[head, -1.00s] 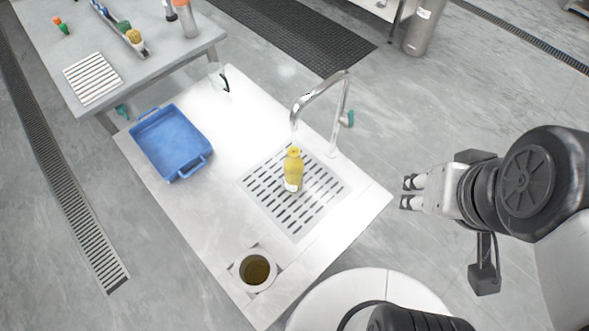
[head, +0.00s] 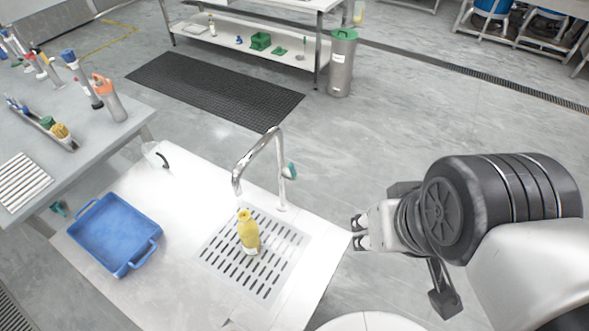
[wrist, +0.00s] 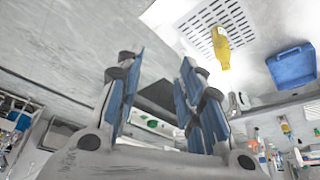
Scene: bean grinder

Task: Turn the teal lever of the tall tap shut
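The tall tap (head: 262,160) is a chrome gooseneck at the back right of the white counter, its spout bent over the slotted drain. Its teal lever (head: 290,171) sits on the right side of the upright. A yellow bottle (head: 248,232) stands on the drain below the spout; it also shows in the wrist view (wrist: 221,48). Whether water runs is too small to tell. My gripper (head: 356,232) is off the counter's right edge, apart from the tap. In the wrist view its blue-padded fingers (wrist: 160,88) are spread with nothing between them.
A blue tray (head: 118,236) stands on the counter's left, and a clear jug (head: 156,155) at its back. The slotted drain (head: 272,290) lies in front of the tap. A grey table (head: 75,150) stands at left. The floor right of the tap is clear.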

